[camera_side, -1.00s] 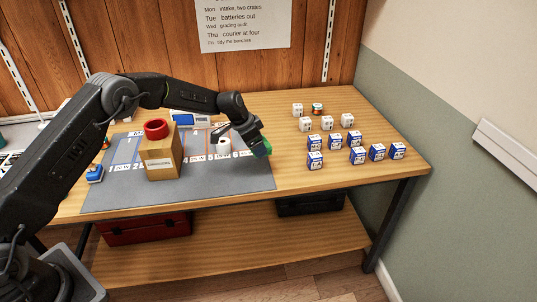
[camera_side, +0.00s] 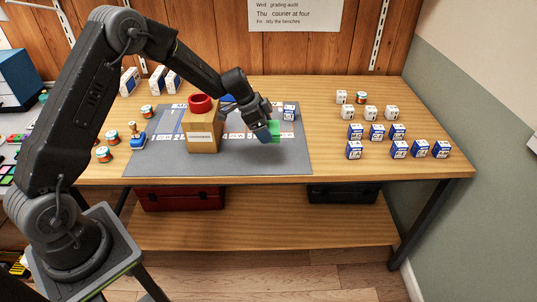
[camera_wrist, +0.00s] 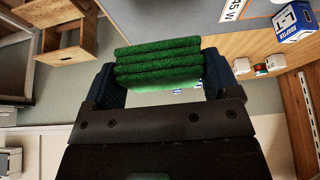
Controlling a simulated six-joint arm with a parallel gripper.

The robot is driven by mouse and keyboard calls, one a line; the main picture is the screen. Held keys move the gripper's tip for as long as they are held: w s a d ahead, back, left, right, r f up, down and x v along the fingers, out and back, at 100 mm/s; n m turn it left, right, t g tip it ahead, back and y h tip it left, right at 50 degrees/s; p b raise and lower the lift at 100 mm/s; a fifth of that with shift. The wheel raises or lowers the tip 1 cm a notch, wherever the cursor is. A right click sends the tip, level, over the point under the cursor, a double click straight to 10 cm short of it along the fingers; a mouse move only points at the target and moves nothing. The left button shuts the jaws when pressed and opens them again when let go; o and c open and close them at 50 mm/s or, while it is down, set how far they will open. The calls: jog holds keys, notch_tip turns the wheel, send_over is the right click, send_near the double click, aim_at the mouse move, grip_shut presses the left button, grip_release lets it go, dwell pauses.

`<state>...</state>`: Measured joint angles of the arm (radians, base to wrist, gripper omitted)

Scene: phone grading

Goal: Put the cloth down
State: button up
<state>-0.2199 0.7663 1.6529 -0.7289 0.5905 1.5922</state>
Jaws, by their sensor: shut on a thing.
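The cloth (camera_wrist: 158,62) is green and folded in several layers. It is held between the two blue-padded fingers of my gripper (camera_wrist: 160,76) in the wrist view. In the side view my gripper (camera_side: 267,130) points downward over the right part of the grey mat, with the green cloth (camera_side: 276,131) at its tips. I cannot tell for sure whether the cloth touches the mat (camera_side: 240,166).
A cardboard box (camera_side: 203,137) with a red ring (camera_side: 201,104) on top stands left of my gripper. A blue-white box (camera_side: 289,112) stands just behind it. Several small boxes (camera_side: 377,132) stand at right. The mat's front right is clear.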

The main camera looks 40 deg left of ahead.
aim_at(270, 158)
notch_tip(270, 158, down, 9)
jog(key=shift+r, duration=0.1)
dwell(0.3)
jog(key=o, duration=0.8)
jog(key=shift+f, duration=0.2)
jog(key=shift+c, duration=0.2)
jog(key=shift+r, duration=0.1)
